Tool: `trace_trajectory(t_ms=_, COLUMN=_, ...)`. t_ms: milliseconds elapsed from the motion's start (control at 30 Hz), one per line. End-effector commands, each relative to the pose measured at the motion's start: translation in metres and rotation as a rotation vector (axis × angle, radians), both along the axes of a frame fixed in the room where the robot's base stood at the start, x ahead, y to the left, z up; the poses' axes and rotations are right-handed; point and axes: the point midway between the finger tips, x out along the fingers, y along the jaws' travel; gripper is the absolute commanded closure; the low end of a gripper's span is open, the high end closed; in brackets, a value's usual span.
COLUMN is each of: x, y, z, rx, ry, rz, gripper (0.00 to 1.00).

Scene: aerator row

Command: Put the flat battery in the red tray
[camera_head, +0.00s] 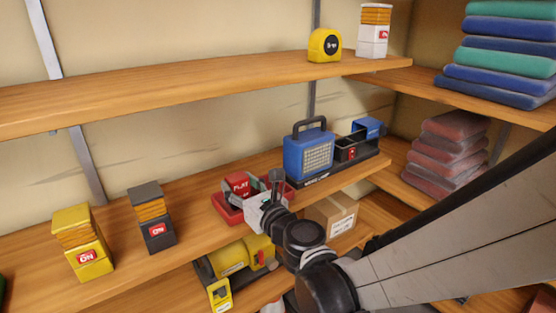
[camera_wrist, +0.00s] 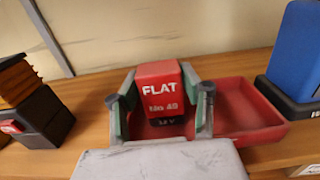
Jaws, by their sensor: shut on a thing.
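The flat battery (camera_wrist: 161,92) is a red block with white lettering reading FLAT. It also shows in the head view (camera_head: 238,184). My gripper (camera_wrist: 163,98) is shut on it, one finger on each side; the gripper also shows in the head view (camera_head: 258,186). The red tray (camera_wrist: 245,110) is a shallow open box on the middle shelf, also seen in the head view (camera_head: 228,212). The battery is upright over the left part of the tray. I cannot tell whether its base touches the tray floor, and my gripper hides part of the tray.
A yellow tool (camera_head: 236,258) and a cardboard box (camera_head: 331,214) sit below.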

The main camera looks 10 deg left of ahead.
Motion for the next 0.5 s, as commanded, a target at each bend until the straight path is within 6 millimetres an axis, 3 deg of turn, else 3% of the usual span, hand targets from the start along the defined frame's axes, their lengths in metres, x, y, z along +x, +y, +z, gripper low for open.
trace_trajectory(t_ms=367, x=-0.0002, y=-0.0001, z=-0.0044, rx=0.000, ry=0.000, rz=0.000, gripper=0.92)
trace_trajectory(t_ms=400, x=-0.0002, y=-0.0001, z=-0.0033, rx=0.000, ry=0.000, rz=0.000, gripper=0.55)
trace_trajectory(t_ms=500, x=-0.0002, y=-0.0001, z=-0.0029, rx=0.000, ry=0.000, rz=0.000, gripper=0.42)
